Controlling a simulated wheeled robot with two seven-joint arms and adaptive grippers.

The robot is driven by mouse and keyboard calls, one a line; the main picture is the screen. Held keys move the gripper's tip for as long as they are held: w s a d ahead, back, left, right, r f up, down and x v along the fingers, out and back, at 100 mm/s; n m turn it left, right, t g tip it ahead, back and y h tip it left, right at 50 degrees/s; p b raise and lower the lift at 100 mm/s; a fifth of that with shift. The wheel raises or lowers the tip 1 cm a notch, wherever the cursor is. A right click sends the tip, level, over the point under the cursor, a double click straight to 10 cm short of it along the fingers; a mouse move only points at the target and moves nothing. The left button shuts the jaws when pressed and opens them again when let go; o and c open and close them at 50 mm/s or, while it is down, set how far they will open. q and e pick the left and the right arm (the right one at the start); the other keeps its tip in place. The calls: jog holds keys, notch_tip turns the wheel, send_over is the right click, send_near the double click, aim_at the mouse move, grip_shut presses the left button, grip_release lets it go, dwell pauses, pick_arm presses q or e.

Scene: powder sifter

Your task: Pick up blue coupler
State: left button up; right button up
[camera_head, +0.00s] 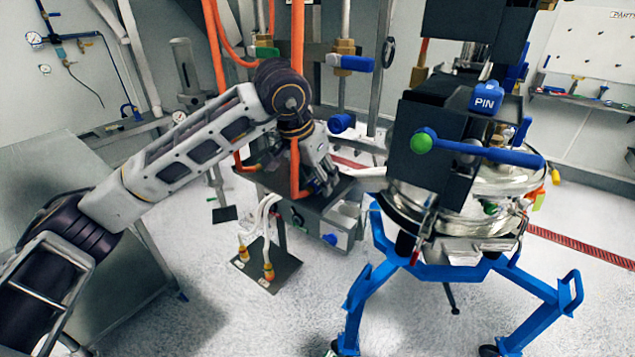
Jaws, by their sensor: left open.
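Two blue pieces could be the blue coupler, and I cannot tell which one is. A short blue cylinder (342,122) shows just above and behind the gripper. My right gripper is not in view.
White hoses (267,215) hang left of the dark box. Floor in front is clear.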

pick_arm(q)
jog(key=shift+f, duration=0.2)
jog(key=shift+c, duration=0.4)
jog(key=c, duration=1)
jog(key=shift+c, duration=0.2)
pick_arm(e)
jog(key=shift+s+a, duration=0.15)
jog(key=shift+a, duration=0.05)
pick_arm(q)
jog(key=shift+r, duration=0.1)
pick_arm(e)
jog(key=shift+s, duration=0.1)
